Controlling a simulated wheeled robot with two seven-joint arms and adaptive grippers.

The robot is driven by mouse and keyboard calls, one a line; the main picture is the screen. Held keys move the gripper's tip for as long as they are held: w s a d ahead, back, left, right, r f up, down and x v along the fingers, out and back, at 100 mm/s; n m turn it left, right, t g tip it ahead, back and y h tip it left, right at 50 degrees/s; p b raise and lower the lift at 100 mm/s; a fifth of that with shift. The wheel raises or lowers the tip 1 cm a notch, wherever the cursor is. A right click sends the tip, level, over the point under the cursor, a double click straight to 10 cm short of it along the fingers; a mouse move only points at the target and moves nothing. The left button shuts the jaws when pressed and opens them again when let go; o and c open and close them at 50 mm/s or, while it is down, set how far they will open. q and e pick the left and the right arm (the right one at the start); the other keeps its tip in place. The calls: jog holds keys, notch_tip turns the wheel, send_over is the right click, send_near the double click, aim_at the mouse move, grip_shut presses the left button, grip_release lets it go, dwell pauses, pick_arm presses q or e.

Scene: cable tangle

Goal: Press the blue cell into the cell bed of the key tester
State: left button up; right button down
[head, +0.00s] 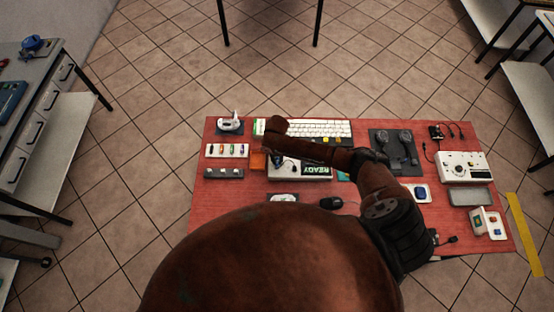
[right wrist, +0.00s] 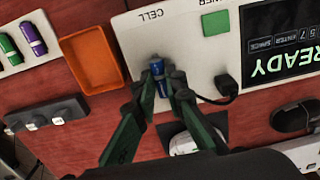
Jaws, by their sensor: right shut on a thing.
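The key tester (head: 284,173) is a white panel on the red table. In the right wrist view the tester (right wrist: 190,48) shows the word CELL and a lit screen (right wrist: 285,45) reading READY. The blue cell (right wrist: 157,68) stands at the panel's lower edge, below the CELL label. My right gripper (right wrist: 160,88) is shut on it, with a dark green finger on each side. The cell bed is hidden beneath the cell and fingers, so I cannot tell whether the cell is fully seated. In the head view my right gripper (head: 278,160) is small and partly covered by my arm. My left gripper is not in view.
An orange tray (right wrist: 92,58) lies left of the tester. Beyond it is a white holder (right wrist: 22,40) with coloured cells, and a dark strip (right wrist: 45,115) sits below. A black plug (right wrist: 226,87) with a cable is close right of my fingers. A keyboard (head: 325,130) lies behind.

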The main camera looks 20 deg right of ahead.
jog(key=shift+f+b, duration=0.3)
jog(key=shift+f, duration=0.15)
dwell(0.5)
jog(key=c, duration=2.3)
grip_release()
jog(key=shift+o, duration=0.2)
jog(key=shift+r, duration=0.1)
jog(key=shift+r+p, duration=1.7)
jog(key=shift+p, duration=0.1)
jog(key=o, duration=0.5)
jog(key=shift+o, duration=0.2)
